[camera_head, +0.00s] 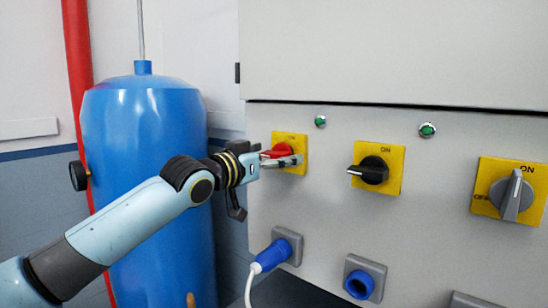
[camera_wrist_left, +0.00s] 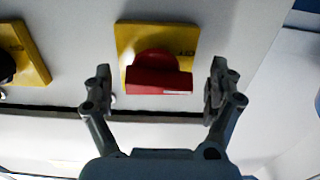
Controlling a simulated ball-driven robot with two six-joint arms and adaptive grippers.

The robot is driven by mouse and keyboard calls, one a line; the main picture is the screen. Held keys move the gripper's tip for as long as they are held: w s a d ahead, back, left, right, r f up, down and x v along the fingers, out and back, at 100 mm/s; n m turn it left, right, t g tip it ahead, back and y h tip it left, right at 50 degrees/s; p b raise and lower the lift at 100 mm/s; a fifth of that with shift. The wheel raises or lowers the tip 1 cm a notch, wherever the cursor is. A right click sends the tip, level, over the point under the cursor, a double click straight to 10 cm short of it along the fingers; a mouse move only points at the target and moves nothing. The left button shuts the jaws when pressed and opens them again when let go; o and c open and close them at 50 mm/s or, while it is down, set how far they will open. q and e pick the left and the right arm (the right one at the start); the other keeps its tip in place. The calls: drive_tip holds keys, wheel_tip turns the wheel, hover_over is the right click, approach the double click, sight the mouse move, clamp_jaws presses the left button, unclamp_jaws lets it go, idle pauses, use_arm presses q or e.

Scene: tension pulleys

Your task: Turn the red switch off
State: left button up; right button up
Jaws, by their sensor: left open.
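The red switch (camera_head: 281,150) sits on a yellow plate (camera_head: 297,140) at the left of the grey cabinet's front. In the left wrist view the red switch (camera_wrist_left: 157,75) is a red knob with a flat grip, on its yellow plate (camera_wrist_left: 130,40). My left gripper (camera_head: 288,160) is at the switch, and its fingers partly hide the knob in the head view. In the left wrist view my left gripper (camera_wrist_left: 160,88) is open, with one finger on each side of the knob and gaps between. My right gripper is not in view.
A black switch (camera_head: 371,170) and a grey switch (camera_head: 513,195) are to the right on yellow plates. A blue plug (camera_head: 271,256) and a blue socket (camera_head: 359,284) are below. A blue tank (camera_head: 150,120) stands behind my left arm.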

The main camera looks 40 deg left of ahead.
use_arm(q)
drive_tip(key=shift+s, duration=0.15)
drive_tip(key=s, duration=1.1)
drive_tip(key=shift+s+a, duration=0.35)
drive_tip(key=shift+a, duration=0.1)
